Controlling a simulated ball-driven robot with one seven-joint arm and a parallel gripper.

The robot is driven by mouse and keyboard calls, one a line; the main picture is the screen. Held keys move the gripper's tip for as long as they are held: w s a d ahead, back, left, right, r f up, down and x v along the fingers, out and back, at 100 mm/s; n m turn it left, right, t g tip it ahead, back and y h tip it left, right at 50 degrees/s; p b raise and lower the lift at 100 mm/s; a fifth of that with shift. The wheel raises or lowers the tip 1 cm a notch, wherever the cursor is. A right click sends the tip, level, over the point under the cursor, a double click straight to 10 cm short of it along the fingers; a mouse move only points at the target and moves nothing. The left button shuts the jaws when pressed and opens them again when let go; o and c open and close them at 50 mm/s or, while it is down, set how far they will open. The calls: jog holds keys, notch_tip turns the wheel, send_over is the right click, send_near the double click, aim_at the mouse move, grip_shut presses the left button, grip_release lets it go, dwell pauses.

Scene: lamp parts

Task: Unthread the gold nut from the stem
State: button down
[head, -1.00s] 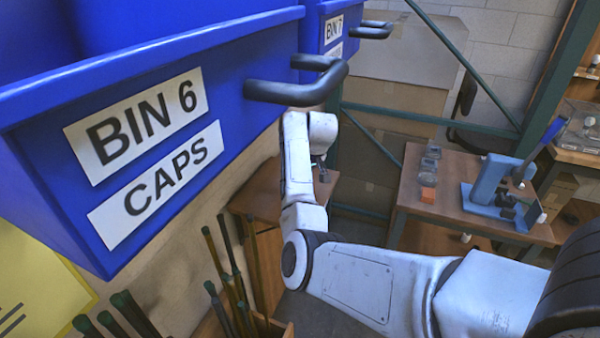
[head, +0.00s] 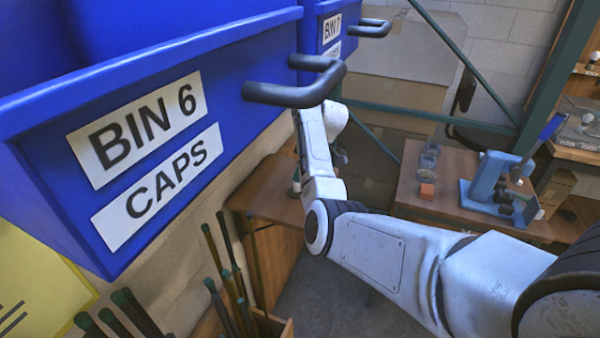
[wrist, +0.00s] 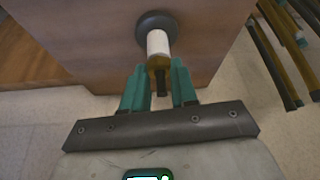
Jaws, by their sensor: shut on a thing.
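In the wrist view, my gripper (wrist: 158,82) has two teal fingers, one on each side of the gold nut (wrist: 159,63), and is shut on it. The nut sits at the near end of a short white stem (wrist: 158,43). The stem's other end meets a round dark disc (wrist: 155,22) on a brown wooden face. The nut's sides are partly hidden by the fingers.
A blue bin (head: 60,130) marked BIN 6 CAPS, with a dark handle (head: 295,93), stands close at left. Long rods (head: 228,270) stand below it. A wooden cabinet (head: 268,200) is beyond my arm. A table (head: 420,200) at right holds a blue press (head: 490,180).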

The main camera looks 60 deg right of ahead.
jog(key=shift+n, duration=0.5)
jog(key=n+y+b, duration=0.1)
jog(key=n+b, duration=0.1)
jog(key=n, duration=0.1)
jog(key=shift+w+d+g, duration=0.1)
jog(key=shift+d+g, duration=0.05)
jog(key=shift+g, duration=0.15)
jog(key=shift+w+n+y+b, duration=0.1)
jog(key=shift+n+y+b, duration=0.5)
jog(key=shift+n+b, duration=0.4)
jog(key=shift+d+r+n+g+b, duration=0.1)
jog(key=shift+n+g+b, duration=0.4)
jog(key=shift+n+b, duration=0.4)
jog(key=shift+n+y+b, duration=0.3)
jog(key=shift+b, duration=0.2)
jog(key=shift+w+n+g+b, duration=0.1)
jog(key=shift+n+g+b, duration=0.4)
jog(key=shift+n+b, duration=0.95)
jog(key=shift+b, duration=0.75)
jog(key=shift+w+n+g+y+b, duration=0.1)
jog(key=shift+n+g+y+b, duration=0.35)
jog(key=shift+b, duration=1.1)
jog(key=shift+w+n+g+h+b, duration=0.1)
jog(key=shift+n+b, duration=0.6)
jog(key=shift+b, duration=0.85)
